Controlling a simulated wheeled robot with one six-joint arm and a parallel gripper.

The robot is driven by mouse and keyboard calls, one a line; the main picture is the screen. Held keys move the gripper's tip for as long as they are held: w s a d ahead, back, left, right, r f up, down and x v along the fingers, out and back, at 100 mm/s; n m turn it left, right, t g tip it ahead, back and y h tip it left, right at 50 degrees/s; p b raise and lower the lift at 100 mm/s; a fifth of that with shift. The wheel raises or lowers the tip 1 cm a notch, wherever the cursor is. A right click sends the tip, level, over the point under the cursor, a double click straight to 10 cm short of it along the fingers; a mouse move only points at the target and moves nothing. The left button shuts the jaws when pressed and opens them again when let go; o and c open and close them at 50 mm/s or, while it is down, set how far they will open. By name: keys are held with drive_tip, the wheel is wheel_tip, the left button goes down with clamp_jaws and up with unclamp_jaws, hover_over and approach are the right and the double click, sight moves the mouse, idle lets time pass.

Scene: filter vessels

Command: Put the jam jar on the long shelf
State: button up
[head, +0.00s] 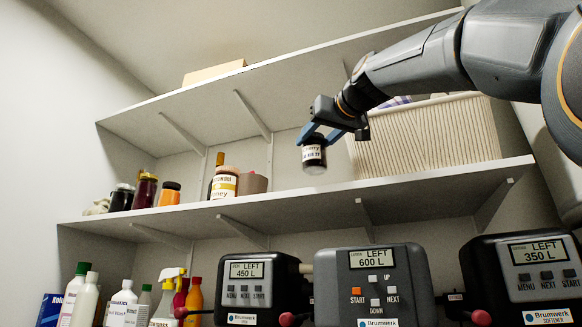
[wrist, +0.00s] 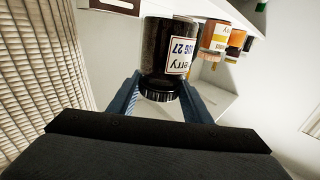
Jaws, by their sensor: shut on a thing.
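The jam jar (head: 314,155) is dark with a white label, and hangs upright in my gripper (head: 330,133). My gripper is shut on it near its dark lid. In the wrist view the jar (wrist: 168,48) sits between the two blue fingers (wrist: 166,95), its label reading in part "erry" and "UG 27". The long shelf (head: 300,203) runs across the middle of the head view. The jar appears above this shelf, with a gap showing under it in the head view. I cannot tell exactly how far in front of or over the shelf it is.
A ribbed cream basket (head: 430,138) stands right of the jar. A honey jar (head: 224,183), a brown box (head: 252,183), an orange jar (head: 169,194) and dark jars stand to the left. An upper shelf (head: 290,68) is overhead. Filter control heads (head: 375,285) and bottles are below.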

drive_tip(key=shift+w+a+f+p, duration=0.55)
drive_tip(key=shift+w+a+p, duration=0.15)
drive_tip(key=shift+w, duration=0.8)
drive_tip(key=shift+w+a+f+p, duration=0.65)
drive_tip(key=shift+w+a, duration=0.1)
drive_tip(key=shift+w, duration=0.75)
drive_tip(key=shift+w+a+f+p, duration=0.5)
drive_tip(key=shift+w+a+p, duration=0.2)
drive_tip(key=shift+w, duration=0.8)
drive_tip(key=shift+f, duration=0.15)
drive_tip(key=o, duration=1.5)
